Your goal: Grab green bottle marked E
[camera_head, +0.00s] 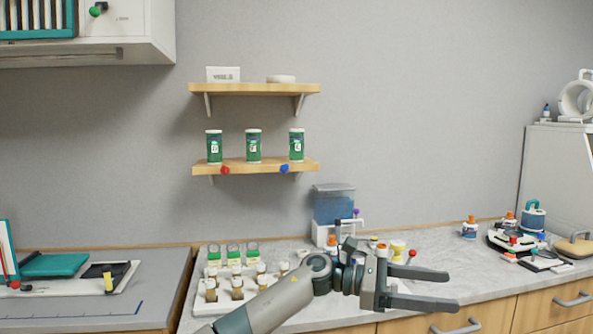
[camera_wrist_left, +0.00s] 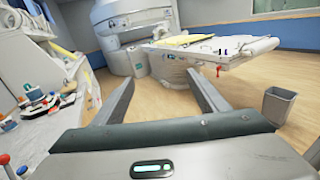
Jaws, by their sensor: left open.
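Three green bottles with white lids stand upright in a row on the lower wooden shelf (camera_head: 240,169): a left bottle (camera_head: 214,147), a middle bottle (camera_head: 253,146) and a right bottle (camera_head: 296,145). Each has a white label with one letter, too small to read surely; I cannot tell which is marked E. My left gripper (camera_head: 436,288) is open and empty over the counter, below and right of the shelf, pointing right and away from the bottles. In the left wrist view its two fingers (camera_wrist_left: 160,84) are spread with nothing between them. My right gripper is not in view.
An upper shelf (camera_head: 255,88) hangs above the bottles. Below, the counter (camera_head: 470,283) holds a tray of small jars (camera_head: 235,287), a blue container (camera_head: 333,205) and loose items. A white cabinet (camera_head: 140,35) hangs at upper left. A bin (camera_wrist_left: 277,105) stands on the floor.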

